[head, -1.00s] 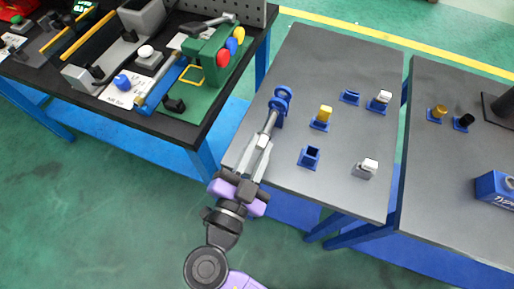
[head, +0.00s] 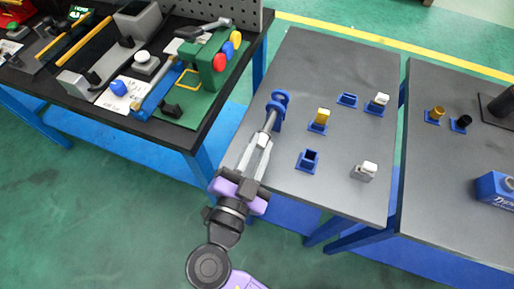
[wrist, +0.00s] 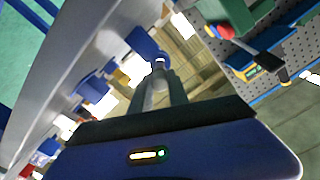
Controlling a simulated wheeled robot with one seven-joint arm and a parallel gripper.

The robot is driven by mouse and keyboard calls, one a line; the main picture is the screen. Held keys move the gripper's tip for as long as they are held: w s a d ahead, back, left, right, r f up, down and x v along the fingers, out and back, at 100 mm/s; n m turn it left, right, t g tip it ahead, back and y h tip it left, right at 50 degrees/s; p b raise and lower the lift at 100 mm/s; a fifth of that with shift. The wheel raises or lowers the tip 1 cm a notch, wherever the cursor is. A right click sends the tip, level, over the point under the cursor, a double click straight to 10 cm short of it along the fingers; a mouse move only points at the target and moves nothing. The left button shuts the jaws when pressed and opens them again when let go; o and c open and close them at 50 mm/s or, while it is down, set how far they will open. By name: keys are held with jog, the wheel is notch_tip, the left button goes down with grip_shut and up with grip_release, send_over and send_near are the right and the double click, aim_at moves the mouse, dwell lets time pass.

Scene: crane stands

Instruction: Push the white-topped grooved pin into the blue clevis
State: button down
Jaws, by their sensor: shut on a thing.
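The blue clevis (head: 278,103) stands upright near the left edge of the middle table, its ring-shaped lugs facing my arm. In the wrist view the clevis (wrist: 146,43) is straight ahead of the fingers. My gripper (head: 264,139) is shut on the grooved pin (head: 270,121), a grey rod pointing at the clevis. The pin's far end meets the clevis ring; how deep it sits in the hole I cannot tell. A pale part shows between the fingertips, and the fingers cover most of it. The pin also shows in the wrist view (wrist: 159,88).
Blue holders with a yellow block (head: 322,115) and white-topped pieces (head: 379,101) stand to the right. An empty blue socket (head: 308,161) and a grey-white piece (head: 365,171) are nearer. A cluttered black bench (head: 185,138) is at left. Table surface between holders is clear.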

aim_at(268, 126)
jog(key=shift+b+x, duration=1.45)
jog(key=shift+x, duration=1.85)
jog(key=c, duration=1.2)
grip_release()
jog(key=shift+s+f, duration=0.1)
jog(key=shift+b+v, duration=0.9)
jog(key=shift+v, duration=1.35)
jog(key=shift+s, duration=0.15)
jog(key=shift+a, duration=0.1)
jog(key=b+v, duration=0.1)
jog(key=v, duration=0.7)
